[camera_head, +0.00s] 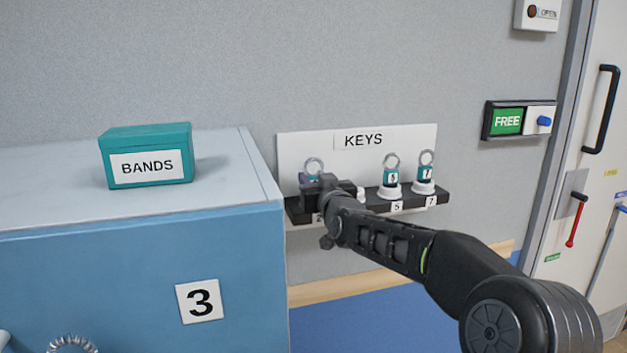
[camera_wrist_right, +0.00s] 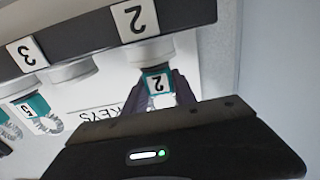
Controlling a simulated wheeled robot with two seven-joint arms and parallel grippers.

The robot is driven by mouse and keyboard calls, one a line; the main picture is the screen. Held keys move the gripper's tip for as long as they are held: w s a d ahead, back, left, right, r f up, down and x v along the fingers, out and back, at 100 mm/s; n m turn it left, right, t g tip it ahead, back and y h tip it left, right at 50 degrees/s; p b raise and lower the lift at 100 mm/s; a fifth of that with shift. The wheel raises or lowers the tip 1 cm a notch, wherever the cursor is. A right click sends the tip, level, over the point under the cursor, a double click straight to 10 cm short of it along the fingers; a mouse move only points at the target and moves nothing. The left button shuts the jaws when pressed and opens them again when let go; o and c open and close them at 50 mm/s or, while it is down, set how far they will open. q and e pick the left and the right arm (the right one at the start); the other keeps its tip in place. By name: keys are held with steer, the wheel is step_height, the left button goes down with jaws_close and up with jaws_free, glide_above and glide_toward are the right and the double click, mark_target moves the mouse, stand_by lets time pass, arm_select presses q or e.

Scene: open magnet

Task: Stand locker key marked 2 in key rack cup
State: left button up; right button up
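The key marked 2 (camera_wrist_right: 157,82) has a teal tag and shows between the fingers of my right gripper (camera_wrist_right: 160,92) in the right wrist view, which is upside down. Its tag stands at the white cup by rack label 2 (camera_wrist_right: 135,18); its lower end is hidden, so I cannot tell how deep it sits. In the head view its ring (camera_head: 314,164) rises upright above my right gripper (camera_head: 318,181) at the left end of the key rack (camera_head: 408,205). The fingers look closed against the tag's sides. My left gripper is out of view.
Two other teal-tagged keys stand in cups at labels 5 (camera_head: 391,177) and 7 (camera_head: 426,173). The cup by label 3 (camera_wrist_right: 72,75) looks empty. A blue locker (camera_head: 140,280) with a BANDS box (camera_head: 147,156) stands close left of the rack.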

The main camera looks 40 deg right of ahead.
steer(key=o, duration=0.5)
steer(key=shift+w, duration=0.1)
steer(key=shift+o, duration=0.2)
steer(key=shift+f, duration=0.1)
steer(key=b+v, duration=0.3)
steer(key=v, duration=0.4)
steer(key=shift+s, duration=0.4)
steer(key=shift+a, duration=0.1)
